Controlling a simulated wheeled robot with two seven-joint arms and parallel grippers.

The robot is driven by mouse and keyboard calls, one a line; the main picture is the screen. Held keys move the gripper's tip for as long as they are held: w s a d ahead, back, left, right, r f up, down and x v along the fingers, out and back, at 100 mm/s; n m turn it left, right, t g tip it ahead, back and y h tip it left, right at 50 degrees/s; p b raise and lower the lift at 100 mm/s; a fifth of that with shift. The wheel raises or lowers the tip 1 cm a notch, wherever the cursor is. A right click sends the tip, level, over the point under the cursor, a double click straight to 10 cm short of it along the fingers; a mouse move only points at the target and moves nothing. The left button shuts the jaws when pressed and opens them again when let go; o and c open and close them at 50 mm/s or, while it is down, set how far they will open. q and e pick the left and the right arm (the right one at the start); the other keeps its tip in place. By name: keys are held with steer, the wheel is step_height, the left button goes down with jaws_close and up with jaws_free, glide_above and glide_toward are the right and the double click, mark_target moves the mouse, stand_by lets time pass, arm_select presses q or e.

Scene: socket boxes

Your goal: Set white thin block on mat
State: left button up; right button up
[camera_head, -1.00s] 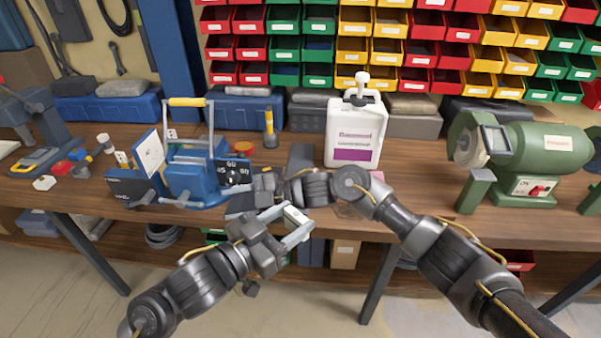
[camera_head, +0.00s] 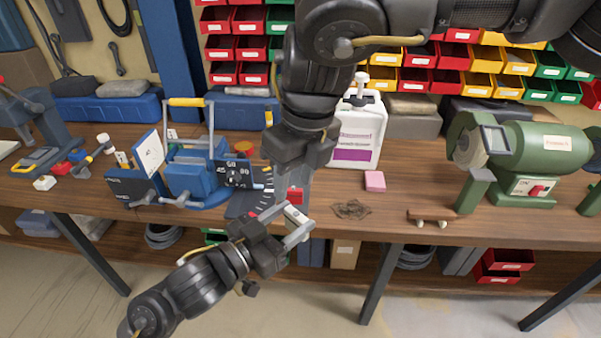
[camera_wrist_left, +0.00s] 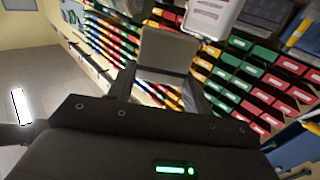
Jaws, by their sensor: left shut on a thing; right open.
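My left gripper (camera_head: 292,230) is shut on the white thin block (camera_head: 296,214), just in front of the table's front edge. In the left wrist view the block (camera_wrist_left: 166,52) stands between the fingers, looking greyish in shade. A dark flat piece that looks like the mat (camera_head: 240,206) lies on the table beside the blue device, partly hidden by my arms. My right gripper (camera_head: 292,188) is open and points down, just above and behind the left one. A small red patch shows between its fingers; I cannot tell what it is.
A blue device with a dial (camera_head: 195,178) stands left of the grippers. A white jug (camera_head: 355,135) stands behind, and a pink block (camera_head: 375,181) lies to the right. A green grinder (camera_head: 530,150) is at far right.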

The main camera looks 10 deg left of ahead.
mark_target(296, 213)
steer(key=f, duration=0.4)
steer(key=w+f, duration=0.1)
steer(key=f, duration=0.6)
steer(key=shift+w+a+f, duration=0.15)
steer(key=shift+w+f, duration=0.15)
jaws_close()
arm_select(q)
steer(key=o, duration=1.1)
